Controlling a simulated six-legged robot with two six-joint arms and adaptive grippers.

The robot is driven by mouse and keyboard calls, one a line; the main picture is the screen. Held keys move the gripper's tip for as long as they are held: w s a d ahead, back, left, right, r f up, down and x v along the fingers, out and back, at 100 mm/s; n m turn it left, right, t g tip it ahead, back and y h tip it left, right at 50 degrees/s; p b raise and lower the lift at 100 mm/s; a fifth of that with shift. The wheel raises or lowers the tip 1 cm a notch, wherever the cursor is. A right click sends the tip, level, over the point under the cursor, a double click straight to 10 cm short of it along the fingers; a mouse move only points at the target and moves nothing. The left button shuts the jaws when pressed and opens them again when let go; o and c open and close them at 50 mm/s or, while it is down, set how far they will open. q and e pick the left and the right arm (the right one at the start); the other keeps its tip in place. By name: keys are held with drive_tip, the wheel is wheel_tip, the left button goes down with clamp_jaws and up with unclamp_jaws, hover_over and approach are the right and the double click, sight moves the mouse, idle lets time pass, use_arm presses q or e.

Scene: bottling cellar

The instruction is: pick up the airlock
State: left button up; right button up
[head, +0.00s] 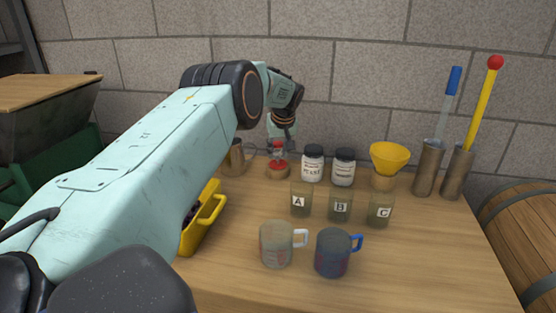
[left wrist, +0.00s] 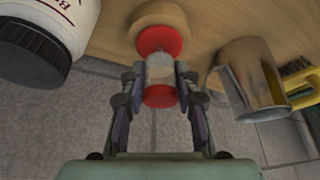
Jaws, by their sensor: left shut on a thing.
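The airlock (head: 278,153) is a small clear piece with red ends, upright at the back of the table above a round wooden stand (head: 278,170). In the left wrist view the airlock (left wrist: 160,68) sits between the fingers, its red base by the wooden stand (left wrist: 163,14). My left gripper (left wrist: 160,75) is shut on the airlock's clear middle. In the head view my left gripper (head: 279,141) comes down on it from above, its fingers small and partly hidden. I cannot tell whether the airlock touches the stand. My right gripper is not in view.
Two dark-lidded jars (head: 312,165) stand just right of the airlock, and a metal mug (head: 235,158) stands left. A yellow funnel (head: 390,158), lettered cups (head: 340,205), two measuring mugs (head: 333,252) and a yellow crate (head: 207,222) share the table. The front right is clear.

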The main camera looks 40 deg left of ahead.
use_arm(q)
clamp_jaws()
wheel_tip(320, 180, up, 9)
drive_tip(key=shift+r+p, duration=0.1)
drive_tip(key=shift+p, duration=0.6)
drive_tip(key=shift+a+r, duration=0.1)
drive_tip(key=shift+r, duration=0.15)
